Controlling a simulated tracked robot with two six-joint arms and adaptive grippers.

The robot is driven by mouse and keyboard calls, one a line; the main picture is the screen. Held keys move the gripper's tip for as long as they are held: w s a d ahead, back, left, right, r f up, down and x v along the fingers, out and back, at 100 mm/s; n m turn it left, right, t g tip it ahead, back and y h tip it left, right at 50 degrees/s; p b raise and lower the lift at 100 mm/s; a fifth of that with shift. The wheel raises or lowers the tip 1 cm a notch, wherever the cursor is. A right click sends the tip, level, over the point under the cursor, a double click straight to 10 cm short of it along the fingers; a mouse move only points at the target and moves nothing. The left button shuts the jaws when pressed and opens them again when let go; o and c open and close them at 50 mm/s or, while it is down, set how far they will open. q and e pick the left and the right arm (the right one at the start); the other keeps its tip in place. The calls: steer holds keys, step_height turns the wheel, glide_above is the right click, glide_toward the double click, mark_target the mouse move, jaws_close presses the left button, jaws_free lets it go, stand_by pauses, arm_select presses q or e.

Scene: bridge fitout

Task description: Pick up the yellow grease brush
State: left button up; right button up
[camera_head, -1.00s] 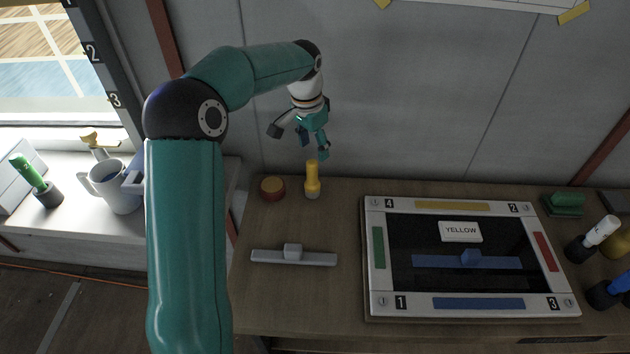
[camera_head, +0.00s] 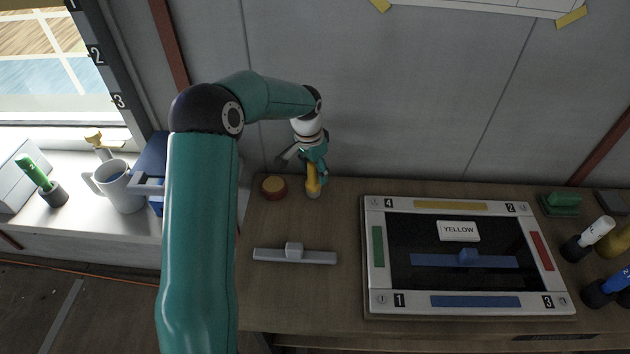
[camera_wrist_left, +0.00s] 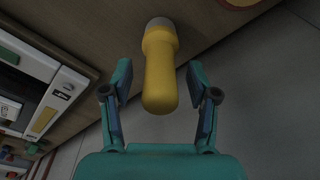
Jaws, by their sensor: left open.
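The yellow grease brush (camera_head: 313,181) stands upright at the back of the wooden bench, its pale lower end on the bench top. In the left wrist view the brush (camera_wrist_left: 160,70) lies between the two fingers of my left gripper (camera_wrist_left: 159,88), with a gap on each side. My left gripper (camera_head: 312,172) is open and comes down over the brush handle from above and behind. Its fingers partly overlap the brush in the head view. My right gripper is not in view.
A round red-rimmed tin (camera_head: 274,187) stands close left of the brush. A grey bar with a block (camera_head: 295,254) lies in front. A framed panel (camera_head: 373,290) with a YELLOW label (camera_head: 458,231) fills the middle right.

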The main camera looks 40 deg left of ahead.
arm_select(q)
jaws_close()
steer(key=shift+r, duration=0.2)
step_height(320, 180, up, 20)
stand_by(0.6)
